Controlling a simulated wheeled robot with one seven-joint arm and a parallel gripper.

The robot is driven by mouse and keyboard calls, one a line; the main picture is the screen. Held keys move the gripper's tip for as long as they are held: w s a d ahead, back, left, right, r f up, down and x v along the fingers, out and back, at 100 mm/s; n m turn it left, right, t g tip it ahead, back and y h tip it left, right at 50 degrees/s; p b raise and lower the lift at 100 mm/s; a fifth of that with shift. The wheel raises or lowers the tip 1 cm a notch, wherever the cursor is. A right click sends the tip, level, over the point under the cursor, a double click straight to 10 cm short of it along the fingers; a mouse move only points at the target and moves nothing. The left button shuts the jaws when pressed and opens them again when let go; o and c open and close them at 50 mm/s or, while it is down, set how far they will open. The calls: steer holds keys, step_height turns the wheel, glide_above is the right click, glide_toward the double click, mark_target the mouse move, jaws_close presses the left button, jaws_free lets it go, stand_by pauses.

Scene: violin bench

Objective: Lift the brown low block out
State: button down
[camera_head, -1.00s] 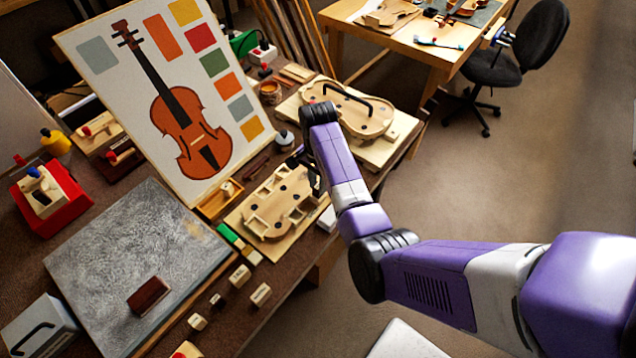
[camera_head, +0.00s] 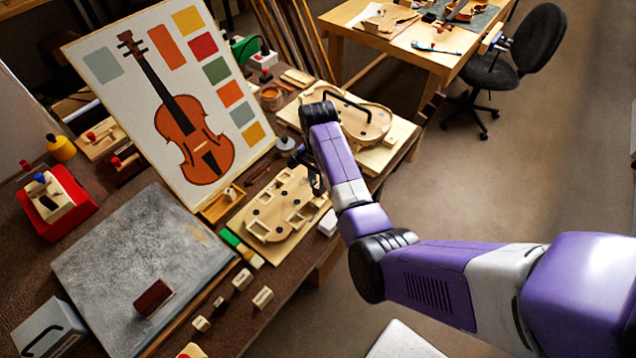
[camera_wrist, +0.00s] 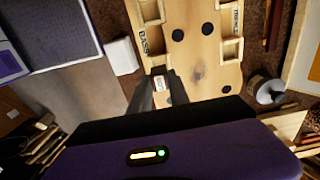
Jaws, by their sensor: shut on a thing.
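The pale wooden violin form (camera_head: 287,200) lies on a board on the bench, with several open pockets along its edge. My gripper (camera_head: 318,186) is at its right end, pointing down. In the wrist view the two dark fingers (camera_wrist: 161,80) are shut on a small labelled block (camera_wrist: 160,84), taken to be the low block. The block is at the near end of the form (camera_wrist: 200,60). Its label is too small to read and the fingers hide its sides. I cannot tell whether it is still seated in its pocket.
A second form with a black handle (camera_head: 362,120) stands behind my gripper. A white box (camera_head: 328,222) sits close by at the bench edge. Several small blocks (camera_head: 242,279) lie in front. A dark red-brown block (camera_head: 153,298) rests on the grey slab (camera_head: 125,255).

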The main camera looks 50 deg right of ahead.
steer(key=shift+r+p, duration=0.5)
steer(key=shift+r, duration=0.65)
step_height(320, 180, up, 7)
stand_by(0.7)
